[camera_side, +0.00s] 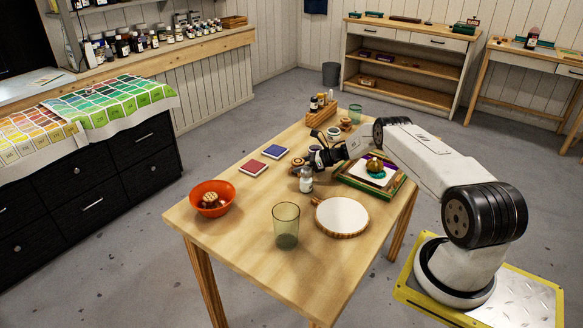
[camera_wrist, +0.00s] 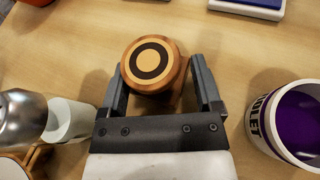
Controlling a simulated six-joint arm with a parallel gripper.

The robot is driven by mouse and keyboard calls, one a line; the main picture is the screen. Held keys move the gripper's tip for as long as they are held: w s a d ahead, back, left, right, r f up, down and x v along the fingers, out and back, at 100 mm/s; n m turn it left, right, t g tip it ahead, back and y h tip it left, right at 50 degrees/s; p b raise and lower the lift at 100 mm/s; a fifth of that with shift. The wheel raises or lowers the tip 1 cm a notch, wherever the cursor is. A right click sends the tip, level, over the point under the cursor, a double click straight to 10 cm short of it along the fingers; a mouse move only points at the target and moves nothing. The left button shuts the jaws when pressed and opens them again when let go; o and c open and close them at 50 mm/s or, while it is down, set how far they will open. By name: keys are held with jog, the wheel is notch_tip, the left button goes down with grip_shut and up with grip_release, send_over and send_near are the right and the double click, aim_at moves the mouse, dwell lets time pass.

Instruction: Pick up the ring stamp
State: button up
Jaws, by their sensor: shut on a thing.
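The ring stamp (camera_wrist: 151,60) is a round brown wooden stamp. Its top shows a dark ring with a light centre in the wrist view. My gripper (camera_wrist: 158,78) has one finger on each side of it and is shut on it. In the side view my gripper (camera_side: 309,164) is low over the middle of the table, and the stamp (camera_side: 298,161) is a small brown shape beside it, partly hidden. I cannot tell whether the stamp touches the table.
A violet jar (camera_wrist: 295,120) stands close on the right, and a silver-capped bottle (camera_wrist: 22,118) close on the left.

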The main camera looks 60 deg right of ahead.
aim_at(303, 162)
jog(key=shift+r, duration=1.6)
jog(key=shift+s+a+r, duration=0.3)
jog(key=shift+s+r, duration=0.3)
jog(key=shift+r, duration=0.2)
jog(key=s+r, duration=0.1)
jog(key=s+a+r, duration=0.1)
jog(key=r, duration=0.1)
jog(key=s+a+r, duration=0.1)
jog(key=shift+s+r, duration=0.25)
jog(key=shift+s, duration=0.05)
jog(key=shift+c, duration=0.2)
jog(key=s+a+r, duration=0.3)
jog(key=s+a, duration=0.1)
jog(key=s, duration=0.3)
jog(key=shift+s+r, duration=0.3)
